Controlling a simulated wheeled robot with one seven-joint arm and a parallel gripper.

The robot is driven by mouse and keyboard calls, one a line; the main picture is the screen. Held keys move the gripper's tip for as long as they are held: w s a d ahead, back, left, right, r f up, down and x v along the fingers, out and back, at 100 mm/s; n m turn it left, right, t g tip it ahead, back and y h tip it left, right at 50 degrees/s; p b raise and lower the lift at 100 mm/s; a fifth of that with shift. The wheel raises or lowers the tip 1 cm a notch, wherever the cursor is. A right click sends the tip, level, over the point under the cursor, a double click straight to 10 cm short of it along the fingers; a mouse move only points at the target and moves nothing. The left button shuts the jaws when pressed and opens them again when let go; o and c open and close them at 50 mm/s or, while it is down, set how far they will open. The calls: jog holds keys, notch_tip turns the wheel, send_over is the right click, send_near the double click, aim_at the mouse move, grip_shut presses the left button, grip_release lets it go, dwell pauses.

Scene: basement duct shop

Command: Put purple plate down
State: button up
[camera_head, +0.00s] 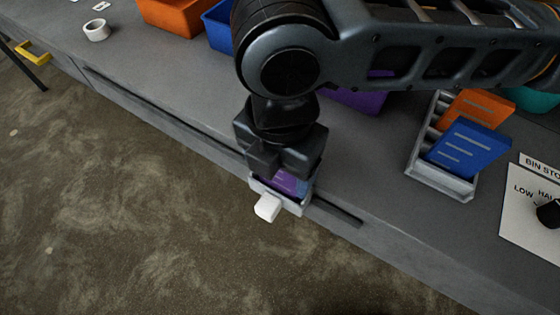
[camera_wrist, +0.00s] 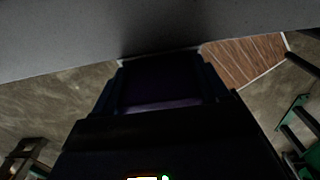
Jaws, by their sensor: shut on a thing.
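My gripper (camera_head: 284,178) hangs at the front edge of the grey bench, pointing down, and is shut on a purple plate (camera_head: 291,184). Only a small part of the plate shows between the fingers. In the wrist view the plate (camera_wrist: 160,85) is a dark purple panel between the dark fingers, with the bench side close beyond it. A pale grey rack (camera_head: 427,172) on the bench to the right holds an orange plate (camera_head: 476,108) and a blue plate (camera_head: 467,149), both tilted. Slots show at the rack's left side.
An orange bin (camera_head: 172,15), a blue bin (camera_head: 218,30) and a purple bin (camera_head: 352,99), partly behind my arm, stand at the back. A white tape roll (camera_head: 96,31) lies left. A dial panel (camera_head: 522,207) is at the right. Bench between gripper and rack is clear.

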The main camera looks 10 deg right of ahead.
jog(key=shift+f, duration=0.2)
jog(key=o, duration=1.1)
jog(key=shift+r, duration=0.1)
notch_tip(320, 180, up, 12)
jog(key=shift+r, duration=0.1)
